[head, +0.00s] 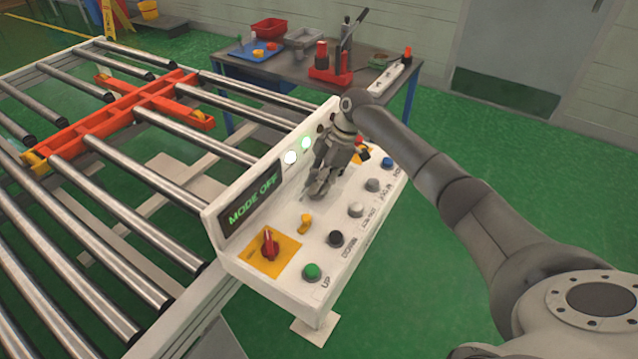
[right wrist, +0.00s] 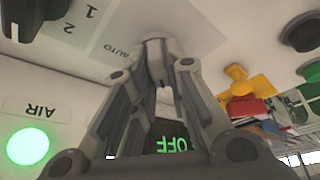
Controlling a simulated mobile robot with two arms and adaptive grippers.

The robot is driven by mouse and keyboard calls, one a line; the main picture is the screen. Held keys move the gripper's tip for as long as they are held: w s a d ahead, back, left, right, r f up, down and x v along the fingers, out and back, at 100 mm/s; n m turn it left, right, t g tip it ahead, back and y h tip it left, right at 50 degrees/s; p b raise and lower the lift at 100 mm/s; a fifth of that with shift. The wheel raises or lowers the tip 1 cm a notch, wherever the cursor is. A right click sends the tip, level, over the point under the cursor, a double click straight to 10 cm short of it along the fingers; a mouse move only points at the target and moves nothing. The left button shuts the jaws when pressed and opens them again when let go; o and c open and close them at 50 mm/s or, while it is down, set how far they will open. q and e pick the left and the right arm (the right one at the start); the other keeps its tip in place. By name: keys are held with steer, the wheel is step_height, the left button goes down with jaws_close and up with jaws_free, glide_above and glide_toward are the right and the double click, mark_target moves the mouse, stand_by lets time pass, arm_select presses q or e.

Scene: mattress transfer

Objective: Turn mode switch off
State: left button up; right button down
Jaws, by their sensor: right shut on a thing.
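The white control panel (head: 233,262) carries a dark display (head: 252,198) with green letters reading "MODE OFF". My right gripper (head: 317,192) is at the panel's sloping face, in the row behind the front buttons. In the right wrist view, my right gripper (right wrist: 158,65) has its fingers closed together at the panel beside the label "AUTO". It is shut on the mode switch, which the fingers hide almost wholly. The letters "OFF" show in green between the fingers. My left gripper is in neither view.
A red rotary switch (head: 268,243), a yellow knob (head: 304,223), a green button (head: 311,271) and a black button (head: 335,239) sit near my gripper. A roller conveyor (head: 110,170) lies left. A dark workbench (head: 290,72) stands behind.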

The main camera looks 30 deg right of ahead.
steer(key=c, duration=1.4)
jaws_free()
steer(key=shift+c, duration=0.2)
steer(key=v, duration=1.2)
steer(key=shift+a, duration=0.1)
